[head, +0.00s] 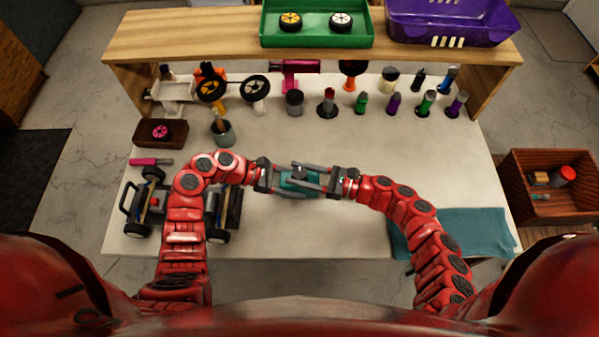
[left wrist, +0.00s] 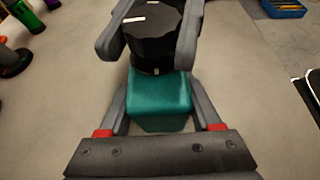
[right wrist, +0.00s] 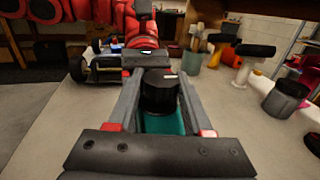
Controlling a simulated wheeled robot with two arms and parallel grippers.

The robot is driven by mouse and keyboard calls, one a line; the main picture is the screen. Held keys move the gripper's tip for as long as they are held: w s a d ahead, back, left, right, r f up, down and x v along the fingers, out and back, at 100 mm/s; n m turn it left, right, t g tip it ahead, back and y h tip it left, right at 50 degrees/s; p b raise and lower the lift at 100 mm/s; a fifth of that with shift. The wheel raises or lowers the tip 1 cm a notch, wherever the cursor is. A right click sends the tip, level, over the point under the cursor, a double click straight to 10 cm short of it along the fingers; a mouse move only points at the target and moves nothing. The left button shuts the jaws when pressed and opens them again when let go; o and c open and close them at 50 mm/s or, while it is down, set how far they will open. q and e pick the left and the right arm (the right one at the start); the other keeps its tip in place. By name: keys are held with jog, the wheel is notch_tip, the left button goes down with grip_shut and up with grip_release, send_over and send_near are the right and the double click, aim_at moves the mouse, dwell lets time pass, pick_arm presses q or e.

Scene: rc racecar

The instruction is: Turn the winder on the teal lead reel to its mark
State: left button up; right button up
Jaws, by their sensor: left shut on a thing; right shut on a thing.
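The teal lead reel (head: 297,187) is held between my two grippers above the middle of the table. Its teal body shows in the left wrist view (left wrist: 160,97), below the black winder (left wrist: 152,40). My left gripper (head: 287,180) is shut on the teal body. My right gripper (head: 312,178) is shut on the black winder, with a finger on each side. In the right wrist view the winder (right wrist: 160,92) has a white line on top, and teal shows beneath it. A small white tick (left wrist: 156,71) shows near the winder's lower edge. Whether the marks line up, I cannot tell.
A car chassis (head: 150,205) lies at the left, partly behind my left arm. A grey cup (head: 222,132) and several bottles stand towards the back, below a wooden shelf (head: 200,35). A teal cloth (head: 465,230) lies front right. The table right of centre is clear.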

grip_shut()
